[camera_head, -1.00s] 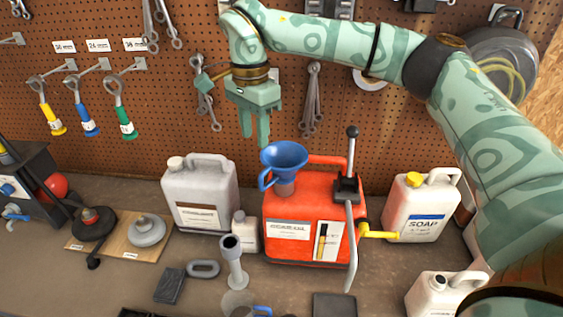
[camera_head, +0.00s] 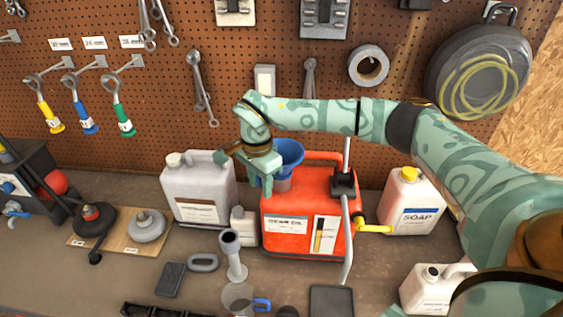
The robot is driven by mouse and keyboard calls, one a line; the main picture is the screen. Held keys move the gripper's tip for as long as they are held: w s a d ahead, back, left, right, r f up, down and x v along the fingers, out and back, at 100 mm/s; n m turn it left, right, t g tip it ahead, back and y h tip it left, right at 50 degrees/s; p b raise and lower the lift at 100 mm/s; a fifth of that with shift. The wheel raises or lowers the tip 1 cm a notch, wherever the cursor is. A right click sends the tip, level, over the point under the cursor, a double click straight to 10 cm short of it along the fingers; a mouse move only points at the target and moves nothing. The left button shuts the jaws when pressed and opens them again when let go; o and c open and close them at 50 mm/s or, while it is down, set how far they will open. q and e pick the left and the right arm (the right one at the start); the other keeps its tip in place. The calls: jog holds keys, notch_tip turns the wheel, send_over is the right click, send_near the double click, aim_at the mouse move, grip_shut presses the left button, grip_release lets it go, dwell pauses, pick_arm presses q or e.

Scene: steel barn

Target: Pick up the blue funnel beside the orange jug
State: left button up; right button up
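The blue funnel (camera_head: 289,153) stands upright in the top of the orange jug (camera_head: 287,247), not beside it. The jug is a red-orange can with a white label. My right gripper (camera_head: 267,190) points down at the funnel's left side, where the handle was visible. Its fingers and wrist cover the handle and the left part of the rim. I cannot tell whether the fingers touch the funnel or are closed on the handle. My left gripper is not in view.
A lever pump (camera_head: 344,183) rises at the jug's right, close to my forearm. A grey jug (camera_head: 199,198) and a small bottle (camera_head: 244,228) stand left, a soap jug (camera_head: 410,203) right. A grey upright tube (camera_head: 231,252) stands in front. The pegboard is close behind.

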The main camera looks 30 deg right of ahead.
jog(key=shift+a, duration=0.1)
grip_shut()
